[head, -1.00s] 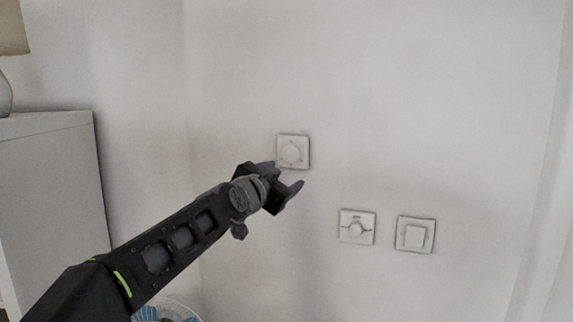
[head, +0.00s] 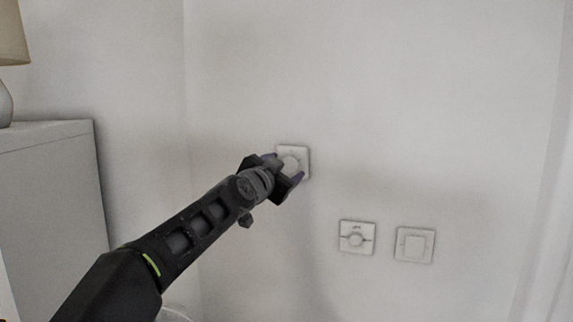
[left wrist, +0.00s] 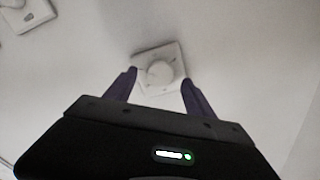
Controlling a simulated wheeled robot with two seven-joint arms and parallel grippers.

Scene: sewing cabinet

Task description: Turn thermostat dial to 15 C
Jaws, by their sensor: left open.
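A white square plate with a round dial (head: 290,162) is on the wall, in the middle of the head view. It also shows in the left wrist view (left wrist: 160,72), between and just beyond the fingertips. Contact with the dial cannot be told. The dial's markings are too small to read. My right gripper is not in view.
A white square switch (head: 415,245) sits right of the lower knob plate. A white cabinet (head: 55,200) with a lamp (head: 12,45) stands at the left. A pale curtain or edge (head: 545,200) is at the far right. The wall around the upper dial is bare.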

